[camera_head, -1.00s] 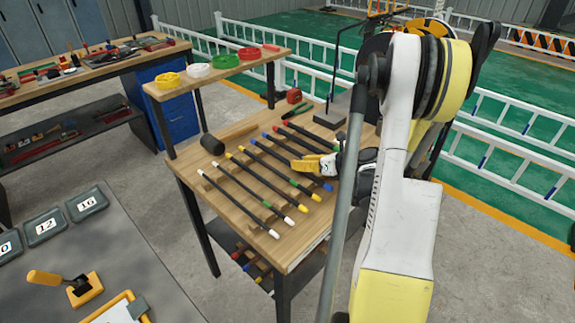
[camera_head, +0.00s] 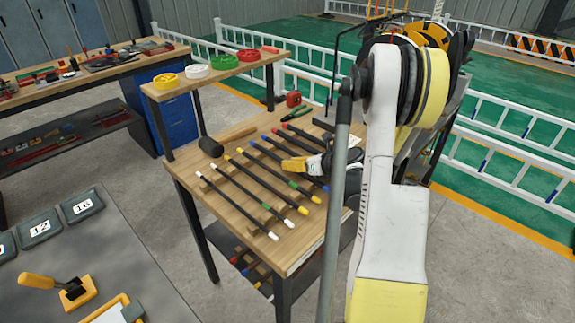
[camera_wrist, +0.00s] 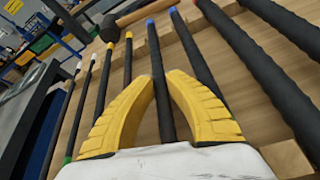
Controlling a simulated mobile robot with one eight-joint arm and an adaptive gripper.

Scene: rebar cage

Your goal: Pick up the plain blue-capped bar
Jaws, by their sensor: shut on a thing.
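Several dark bars with coloured caps lie side by side across the wooden table (camera_head: 225,205). My gripper (camera_head: 290,165) is low over the bars, right of the table's middle. In the wrist view its yellow fingers (camera_wrist: 162,85) are shut around a blue-capped bar (camera_wrist: 155,60), one finger on each side. No band shows on the visible part; its near part is hidden by the gripper. A second blue-capped bar (camera_wrist: 192,45) lies just to its right, partly behind the right finger. I cannot tell whether the held bar is clear of its supports.
Yellow-capped bars (camera_wrist: 128,60) lie left of the fingers and thicker red-capped bars (camera_wrist: 245,50) lie right, close by. A black mallet (camera_head: 211,147) lies at the table's left. A raised shelf (camera_head: 215,76) with coloured rings stands behind.

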